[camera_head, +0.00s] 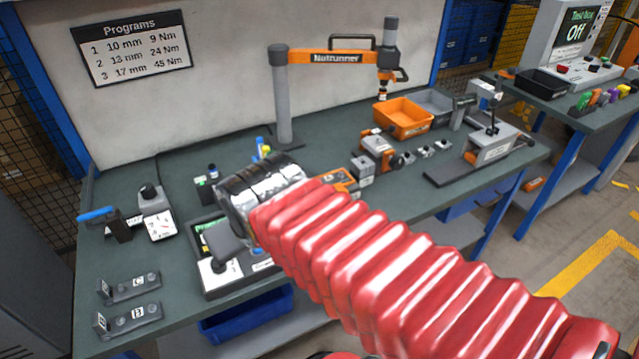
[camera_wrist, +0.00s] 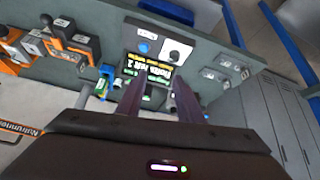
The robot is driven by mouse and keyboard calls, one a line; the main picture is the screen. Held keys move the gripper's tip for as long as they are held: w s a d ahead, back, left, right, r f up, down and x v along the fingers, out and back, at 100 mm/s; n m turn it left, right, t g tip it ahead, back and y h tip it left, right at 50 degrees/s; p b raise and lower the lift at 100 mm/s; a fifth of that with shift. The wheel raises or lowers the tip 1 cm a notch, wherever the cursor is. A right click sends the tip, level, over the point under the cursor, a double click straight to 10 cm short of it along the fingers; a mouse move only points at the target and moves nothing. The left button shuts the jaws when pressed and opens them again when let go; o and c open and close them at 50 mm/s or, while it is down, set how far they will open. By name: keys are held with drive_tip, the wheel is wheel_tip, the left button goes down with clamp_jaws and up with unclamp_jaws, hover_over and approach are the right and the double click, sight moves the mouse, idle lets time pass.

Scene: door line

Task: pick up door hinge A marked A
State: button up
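Two dark door hinges lie on the bench at the front left in the head view, one marked C (camera_head: 130,286) and one marked B (camera_head: 128,319). Two hinges also show in the wrist view (camera_wrist: 230,62), their letters too small to read. I cannot make out a hinge marked A in either view; my arm covers part of the bench. In the head view my wrist hangs over the bench, and the fingers cannot be made out clearly.
A control box (camera_head: 211,284) with knob and screen sits under my wrist. A blue-handled tool (camera_head: 118,230) stands at the left. An orange bin (camera_head: 402,118), clamps and a post (camera_head: 282,95) carrying the nutrunner stand farther back. Bare bench lies between hinge C and the control box.

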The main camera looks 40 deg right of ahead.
drive_tip(key=w+d+f+m+t+h, duration=0.1)
drive_tip(key=w+d+f+h, duration=0.1)
drive_tip(key=w+d, duration=0.5)
drive_tip(key=w+d+f+m+t+h, duration=0.1)
drive_tip(key=w+d+t+h, duration=0.15)
drive_tip(key=d, duration=0.75)
drive_tip(key=d+f+t+y, duration=0.2)
drive_tip(key=d+f+t, duration=0.1)
drive_tip(key=d+f, duration=0.5)
drive_tip(key=w+d, duration=0.1)
drive_tip(key=d, duration=0.2)
drive_tip(key=shift+d, duration=0.1)
